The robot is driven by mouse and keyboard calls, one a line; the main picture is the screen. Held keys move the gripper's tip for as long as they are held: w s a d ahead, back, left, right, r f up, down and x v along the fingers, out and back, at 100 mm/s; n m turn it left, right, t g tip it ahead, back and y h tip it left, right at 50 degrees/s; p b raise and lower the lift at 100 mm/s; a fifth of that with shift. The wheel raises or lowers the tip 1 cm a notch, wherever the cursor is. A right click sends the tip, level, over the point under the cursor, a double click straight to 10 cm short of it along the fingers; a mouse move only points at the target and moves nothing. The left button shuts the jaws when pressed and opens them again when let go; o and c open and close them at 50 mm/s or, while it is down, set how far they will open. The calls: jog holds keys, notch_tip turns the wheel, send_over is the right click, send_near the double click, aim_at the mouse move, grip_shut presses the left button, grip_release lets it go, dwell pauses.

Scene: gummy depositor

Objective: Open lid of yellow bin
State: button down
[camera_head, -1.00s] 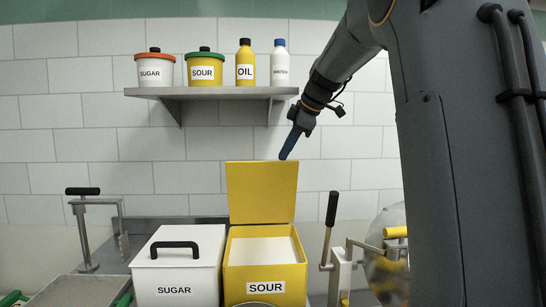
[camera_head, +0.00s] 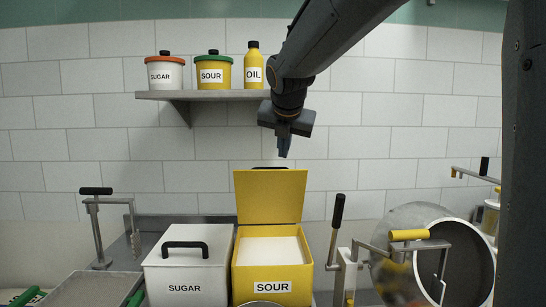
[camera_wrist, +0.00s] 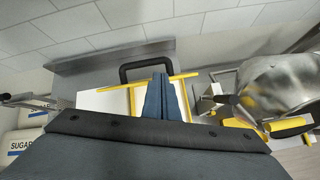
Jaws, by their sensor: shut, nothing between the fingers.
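The yellow bin (camera_head: 236,272) labelled SOUR stands on the counter. Its yellow lid (camera_head: 270,197) stands upright at the bin's back edge, so the bin is open and pale contents show inside. The lid's black handle (camera_head: 270,168) just shows along its top edge, and it also shows in the wrist view (camera_wrist: 146,66). My gripper (camera_head: 284,153) is shut and empty, above the lid and apart from it in the head view. In the wrist view my gripper (camera_wrist: 164,78) points toward the bin, in front of the lid's yellow edge.
The white SUGAR bin (camera_head: 186,268) with a closed lid stands to the left. A lever device (camera_head: 344,265) and a round metal drum (camera_head: 440,260) stand to the right. A wall shelf (camera_head: 200,96) holds jars and a bottle at the upper left.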

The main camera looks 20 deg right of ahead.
jog(key=a+r+n+t, duration=0.1)
jog(key=a+n, duration=0.2)
jog(key=n, duration=0.1)
jog(key=p, duration=0.1)
send_over(272, 183)
jog(key=f, duration=0.4)
jog(key=w+f, duration=0.1)
jog(key=shift+d+f, duration=0.2)
jog(key=shift+f, duration=0.2)
jog(key=shift+s, duration=0.1)
